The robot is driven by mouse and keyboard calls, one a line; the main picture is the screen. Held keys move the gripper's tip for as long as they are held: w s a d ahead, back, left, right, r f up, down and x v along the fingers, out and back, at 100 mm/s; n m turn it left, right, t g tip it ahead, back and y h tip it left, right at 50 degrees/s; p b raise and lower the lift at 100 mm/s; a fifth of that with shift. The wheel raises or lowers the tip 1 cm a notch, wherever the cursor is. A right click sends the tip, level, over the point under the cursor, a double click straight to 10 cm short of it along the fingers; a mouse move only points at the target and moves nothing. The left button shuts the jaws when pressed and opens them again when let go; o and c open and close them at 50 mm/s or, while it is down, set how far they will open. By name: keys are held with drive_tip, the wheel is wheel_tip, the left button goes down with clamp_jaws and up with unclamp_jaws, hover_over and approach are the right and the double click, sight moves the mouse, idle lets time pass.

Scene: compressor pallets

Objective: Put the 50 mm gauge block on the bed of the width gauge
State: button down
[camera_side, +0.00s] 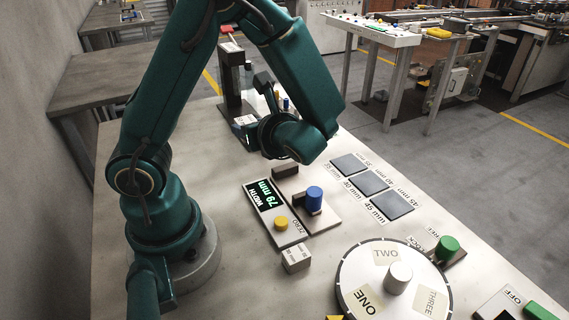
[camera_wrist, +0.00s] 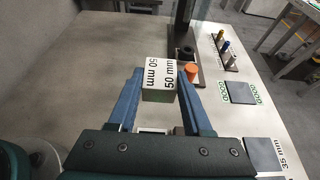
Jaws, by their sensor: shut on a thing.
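The 50 mm gauge block (camera_wrist: 158,92) is a pale block with "50 mm" printed twice on its top. In the wrist view my gripper (camera_wrist: 159,84) has its two blue fingers on either side of the block, shut on it. In the side view my gripper (camera_side: 250,128) is beyond the width gauge, near a dark upright stand, and my wrist hides part of it. The width gauge (camera_side: 265,196) reads 79 mm.
A small pale block (camera_side: 296,259) stands at the gauge's near end. A dark stand (camera_side: 231,75) rises behind my gripper. Dark pads (camera_side: 371,182) with mm labels lie right of the gauge. A round dial (camera_side: 362,266) marked ONE, TWO, THREE is in front. Bare table lies left of the gauge.

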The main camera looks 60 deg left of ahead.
drive_tip(key=w+d+f, duration=0.4)
drive_tip(key=d, duration=0.1)
drive_tip(key=w+d+f, duration=0.2)
drive_tip(key=shift+w+d+f, duration=0.1)
drive_tip(key=shift+w+d, duration=0.25)
drive_tip(key=shift+d, duration=0.05)
drive_tip(key=shift+f, duration=2)
drive_tip(key=shift+f, duration=0.2)
drive_tip(key=shift+c, duration=1.6)
unclamp_jaws()
drive_tip(key=shift+r, duration=0.1)
